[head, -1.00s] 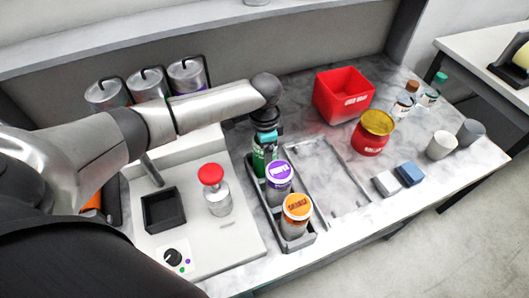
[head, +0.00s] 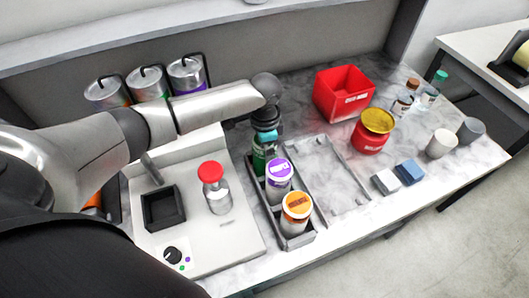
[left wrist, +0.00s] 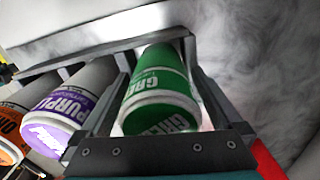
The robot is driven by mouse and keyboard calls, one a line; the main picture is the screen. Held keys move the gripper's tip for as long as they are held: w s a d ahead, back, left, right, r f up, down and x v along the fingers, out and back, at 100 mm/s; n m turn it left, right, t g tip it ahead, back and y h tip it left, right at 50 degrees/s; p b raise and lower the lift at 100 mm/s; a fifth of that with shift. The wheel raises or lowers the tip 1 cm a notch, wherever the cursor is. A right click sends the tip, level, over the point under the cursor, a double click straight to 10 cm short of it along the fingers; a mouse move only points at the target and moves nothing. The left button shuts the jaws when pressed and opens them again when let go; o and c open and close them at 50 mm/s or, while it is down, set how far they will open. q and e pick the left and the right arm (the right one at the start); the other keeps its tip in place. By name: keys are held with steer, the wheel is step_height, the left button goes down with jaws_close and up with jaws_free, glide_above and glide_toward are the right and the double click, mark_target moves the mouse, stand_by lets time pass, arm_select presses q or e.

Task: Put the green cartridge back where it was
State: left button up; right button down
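The green cartridge (head: 259,163) stands at the back end of the grey rack (head: 305,240), behind the purple-capped cartridge (head: 278,177) and the orange-capped cartridge (head: 295,214). My left gripper (head: 264,147) is directly over it, pointing down. In the left wrist view the green cartridge (left wrist: 162,85) lies between the two fingers, which press against its sides. The purple cartridge (left wrist: 75,105) and orange cartridge (left wrist: 12,125) are beside it. The green cartridge's base is hidden, so I cannot tell if it rests on the rack floor. My right gripper is not in view.
Left of the rack is a white machine with a red-capped jar (head: 215,188) and a black square holder (head: 163,208). Right of it are a grey tray (head: 345,185), a red bin (head: 344,93), a red jar (head: 372,132), two small blocks, cups and bottles.

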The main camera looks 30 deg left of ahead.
arm_select(q)
step_height(320, 180, up, 14)
steer(key=shift+r+p, duration=0.1)
steer(key=shift+p, duration=0.45)
steer(key=shift+r, duration=0.55)
